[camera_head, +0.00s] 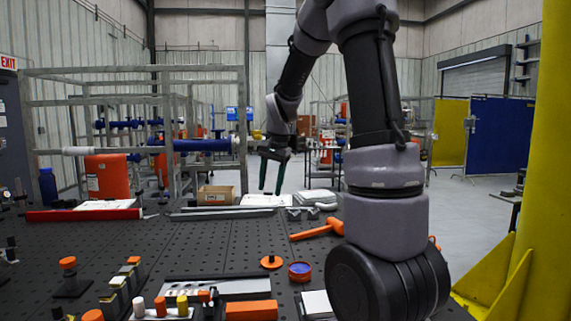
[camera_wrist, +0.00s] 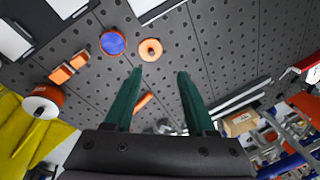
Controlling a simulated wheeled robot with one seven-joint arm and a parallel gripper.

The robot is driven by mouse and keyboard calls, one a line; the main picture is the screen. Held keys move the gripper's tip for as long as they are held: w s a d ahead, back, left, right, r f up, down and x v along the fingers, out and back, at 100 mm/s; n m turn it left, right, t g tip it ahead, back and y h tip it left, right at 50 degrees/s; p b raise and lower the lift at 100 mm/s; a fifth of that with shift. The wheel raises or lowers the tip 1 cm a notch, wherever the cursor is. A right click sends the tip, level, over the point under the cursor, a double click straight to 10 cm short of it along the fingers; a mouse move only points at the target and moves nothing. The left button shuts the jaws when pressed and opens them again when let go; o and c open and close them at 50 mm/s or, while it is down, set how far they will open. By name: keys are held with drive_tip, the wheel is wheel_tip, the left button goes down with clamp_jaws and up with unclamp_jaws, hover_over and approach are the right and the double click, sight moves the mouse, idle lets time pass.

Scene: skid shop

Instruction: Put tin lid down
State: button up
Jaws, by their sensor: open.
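The tin lid, an orange disc with a small raised centre (camera_head: 271,262), lies flat on the dark perforated table. It also shows in the wrist view (camera_wrist: 151,50). Beside it, a little apart, stands an open round orange tin (camera_head: 299,272) with a blue inside, seen from above in the wrist view (camera_wrist: 113,43). My gripper (camera_head: 271,190) is raised above the table behind the lid, its two green fingers pointing down. In the wrist view the fingers (camera_wrist: 160,72) are spread apart with nothing between them, and the lid lies beyond their tips.
An orange hammer (camera_head: 318,231) lies behind the tin. Orange blocks (camera_head: 251,310) and several small capped pieces crowd the front left. A cardboard box (camera_head: 216,195) and metal bars lie along the back. A yellow post (camera_head: 530,160) stands at the right. The left middle of the table is clear.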

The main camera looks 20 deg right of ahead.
drive_tip(key=s+a+r+n+t, duration=0.1)
drive_tip(key=s+r+n, duration=0.1)
drive_tip(key=s, duration=0.5)
drive_tip(key=s+a+r+n+t, duration=0.1)
drive_tip(key=s+a+r+t, duration=0.1)
drive_tip(key=s+r, duration=0.3)
drive_tip(key=s+a+r+n+t+y, duration=0.1)
drive_tip(key=s+r, duration=0.3)
drive_tip(key=s, duration=0.6)
drive_tip(key=shift+s+a+r+n+t, duration=0.15)
drive_tip(key=shift+s+a+n+t, duration=0.2)
drive_tip(key=shift+n, duration=0.45)
drive_tip(key=shift+d, duration=0.1)
